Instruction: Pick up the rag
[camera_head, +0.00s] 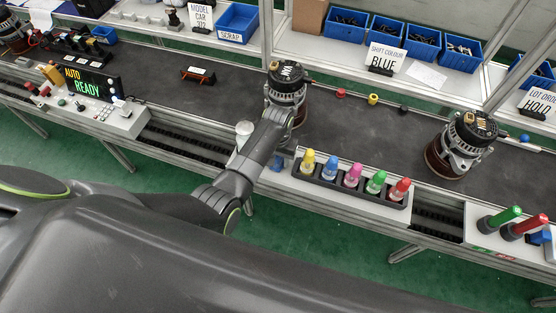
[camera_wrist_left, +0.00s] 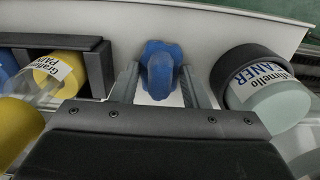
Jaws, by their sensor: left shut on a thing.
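The blue rag (camera_wrist_left: 160,72) sits bunched up between the fingers of my left gripper (camera_wrist_left: 160,92) in the left wrist view. The fingers are shut on it, one at each side, over a white surface. In the head view a bit of the blue rag (camera_head: 278,162) shows beside my left gripper (camera_head: 274,158), at the left end of the paint bottle rack. My forearm hides part of this spot. My right gripper is not in view.
A black rack (camera_head: 325,189) of several coloured bottles stands just right of the gripper. A cleaner bottle (camera_wrist_left: 275,95) stands close on the other side. One alternator (camera_head: 286,85) is behind my arm; another (camera_head: 462,140) is farther right on the dark conveyor.

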